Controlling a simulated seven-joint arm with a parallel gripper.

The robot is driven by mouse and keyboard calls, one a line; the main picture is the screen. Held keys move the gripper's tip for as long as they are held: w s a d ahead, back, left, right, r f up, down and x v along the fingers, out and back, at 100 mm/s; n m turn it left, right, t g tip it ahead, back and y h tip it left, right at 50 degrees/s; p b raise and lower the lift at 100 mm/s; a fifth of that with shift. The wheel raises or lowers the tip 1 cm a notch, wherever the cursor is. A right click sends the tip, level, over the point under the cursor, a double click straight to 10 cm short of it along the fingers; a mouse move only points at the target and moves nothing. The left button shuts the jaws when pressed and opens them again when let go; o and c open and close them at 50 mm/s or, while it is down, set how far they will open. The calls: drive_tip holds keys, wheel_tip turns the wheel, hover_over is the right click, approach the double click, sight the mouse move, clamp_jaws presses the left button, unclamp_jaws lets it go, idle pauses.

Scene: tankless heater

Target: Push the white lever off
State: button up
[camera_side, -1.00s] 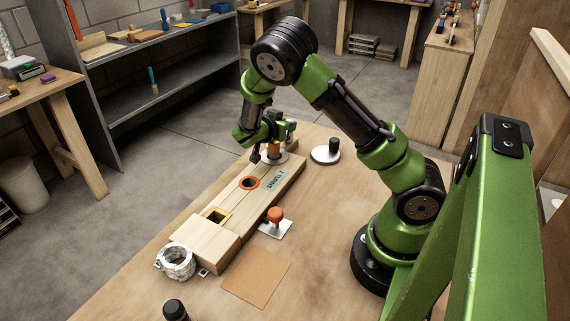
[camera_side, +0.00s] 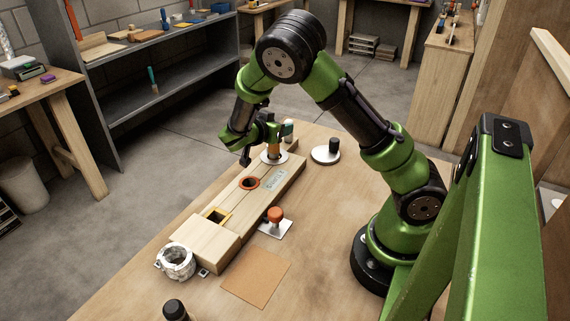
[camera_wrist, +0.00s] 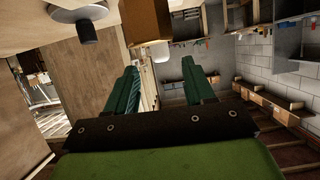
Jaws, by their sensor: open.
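A small pale upright piece (camera_side: 288,127), which may be the white lever, stands at the far end of the long wooden block (camera_side: 262,205). In the wrist view a white rounded piece (camera_wrist: 160,52) shows between the fingers, beside a brown wooden post (camera_wrist: 146,22); I cannot tell for sure that it is the lever. My gripper (camera_wrist: 160,68) is open, its two green fingers spread with nothing held. In the side view my gripper (camera_side: 260,143) hangs over the far end of the block, close to the orange-brown post (camera_side: 275,147) on its white disc. Contact cannot be told.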

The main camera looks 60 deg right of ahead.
drive_tip(key=v, duration=1.2)
drive_tip(key=s+a+f+n+y, duration=0.1)
drive_tip(key=n, duration=0.1)
drive_tip(key=s+a+f+n+y, duration=0.1)
drive_tip(key=s+n+y, duration=0.1)
drive_tip(key=n, duration=0.1)
drive_tip(key=s+a+f+n+g+y, duration=0.1)
drive_tip(key=s+n+y, duration=0.1)
drive_tip(key=shift+s+a+f+n, duration=0.15)
drive_tip(key=shift+a+f+n, duration=0.15)
drive_tip(key=shift+a+f, duration=0.1)
drive_tip(key=s+a+r+n+t+y, duration=0.3)
drive_tip(key=s+a+r+n+y, duration=0.4)
drive_tip(key=a+y, duration=0.15)
wheel_tip(320, 180, up, 8)
drive_tip(key=s+t+y, duration=0.2)
drive_tip(key=t, duration=0.3)
drive_tip(key=shift+s+d+f, duration=0.2)
drive_tip(key=shift+s+d, duration=0.05)
drive_tip(key=shift+d, duration=0.1)
